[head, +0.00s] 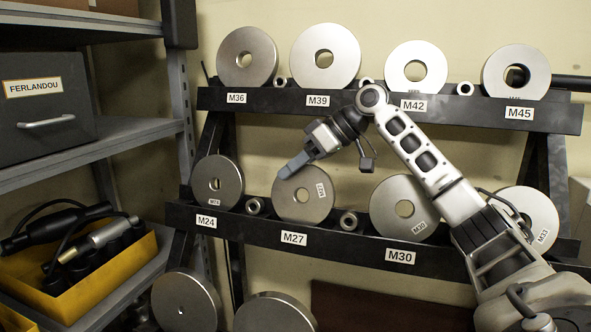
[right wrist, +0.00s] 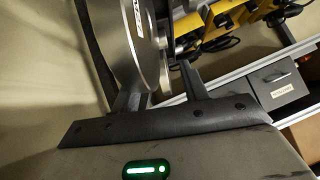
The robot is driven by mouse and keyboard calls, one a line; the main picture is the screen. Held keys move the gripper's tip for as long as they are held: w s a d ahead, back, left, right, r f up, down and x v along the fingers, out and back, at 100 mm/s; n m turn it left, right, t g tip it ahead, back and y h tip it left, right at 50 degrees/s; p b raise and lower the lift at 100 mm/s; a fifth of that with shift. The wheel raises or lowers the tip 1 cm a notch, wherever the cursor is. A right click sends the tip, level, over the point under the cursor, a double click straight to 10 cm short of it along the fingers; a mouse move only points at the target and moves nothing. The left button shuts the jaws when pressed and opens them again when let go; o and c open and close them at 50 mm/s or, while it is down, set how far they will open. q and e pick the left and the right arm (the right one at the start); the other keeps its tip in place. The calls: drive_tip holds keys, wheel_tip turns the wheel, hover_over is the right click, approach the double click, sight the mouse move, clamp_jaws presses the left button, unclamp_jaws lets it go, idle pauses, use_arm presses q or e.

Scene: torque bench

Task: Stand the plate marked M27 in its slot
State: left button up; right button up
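The plate marked M27 (head: 287,200) is a grey steel disc with a centre hole and a small tilted label. It stands upright on the lower rack rail above the M27 tag (head: 294,239), between two small spacers. My right gripper (head: 291,167) is at the plate's upper left, with a grey finger in front of its face. In the right wrist view my right gripper (right wrist: 158,88) has its fingers apart, close to the rim of a disc (right wrist: 148,55). I cannot tell whether a finger touches it. My left gripper is not in view.
Plates M24 (head: 207,192) and M30 (head: 385,212) stand on either side. An upper rail (head: 260,101) holds several more plates. Two large discs (head: 186,303) show below. A shelf with a yellow bin (head: 90,284) and a grey box (head: 45,100) is at left.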

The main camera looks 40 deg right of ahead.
drive_tip(key=shift+f+g, duration=0.3)
drive_tip(key=shift+f, duration=0.3)
drive_tip(key=p+v, duration=0.1)
drive_tip(key=v, duration=1.5)
drive_tip(key=shift+s+r, duration=0.2)
